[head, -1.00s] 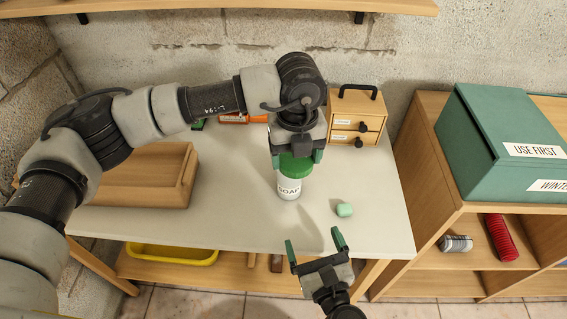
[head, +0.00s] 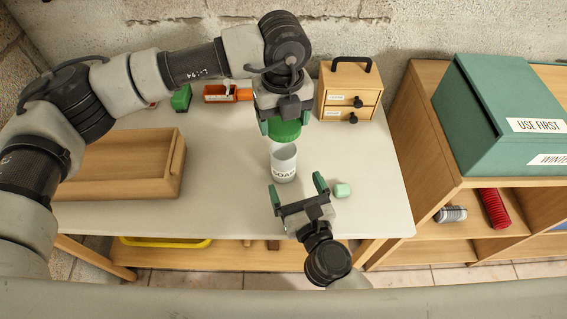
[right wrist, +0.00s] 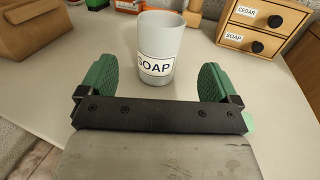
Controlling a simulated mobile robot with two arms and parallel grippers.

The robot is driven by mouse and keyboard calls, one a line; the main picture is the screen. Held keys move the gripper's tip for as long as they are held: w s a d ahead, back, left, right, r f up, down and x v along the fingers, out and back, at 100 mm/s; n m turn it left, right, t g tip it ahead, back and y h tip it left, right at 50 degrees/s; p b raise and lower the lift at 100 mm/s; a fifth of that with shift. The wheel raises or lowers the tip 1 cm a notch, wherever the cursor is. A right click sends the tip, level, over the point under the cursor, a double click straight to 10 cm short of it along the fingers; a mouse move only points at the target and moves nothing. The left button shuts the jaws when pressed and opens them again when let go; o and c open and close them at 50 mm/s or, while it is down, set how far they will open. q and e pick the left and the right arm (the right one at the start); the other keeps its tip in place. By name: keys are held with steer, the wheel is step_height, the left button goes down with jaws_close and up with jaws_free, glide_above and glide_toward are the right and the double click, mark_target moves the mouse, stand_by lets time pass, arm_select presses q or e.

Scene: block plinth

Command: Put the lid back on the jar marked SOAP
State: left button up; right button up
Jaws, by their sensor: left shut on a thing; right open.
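The white jar marked SOAP (head: 284,172) stands upright on the table, its top uncovered. It also shows in the right wrist view (right wrist: 158,45), label facing that camera. My left gripper (head: 283,124) is shut on a green lid (head: 285,132). It holds the lid above and slightly behind the jar's mouth, apart from it in the head view. My right gripper (head: 297,188) is open and empty in front of the jar. In the right wrist view its green fingers (right wrist: 158,78) stand left and right of the jar, which lies beyond them.
A mint block (head: 342,190) lies right of my right gripper. A small drawer cabinet (head: 335,88) stands behind right, an orange container (head: 220,93) and green item (head: 181,98) behind left. A wooden box (head: 120,185) is left. A shelf with a green bin (head: 490,140) stands right.

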mark_target(288, 168)
arm_select(q)
steer(key=shift+w, duration=0.1)
arm_select(e)
steer(key=x, duration=0.8)
steer(key=shift+f, duration=0.1)
steer(key=c, duration=1.3)
arm_select(q)
steer(key=shift+f, duration=2.5)
arm_select(e)
steer(key=shift+c, duration=0.2)
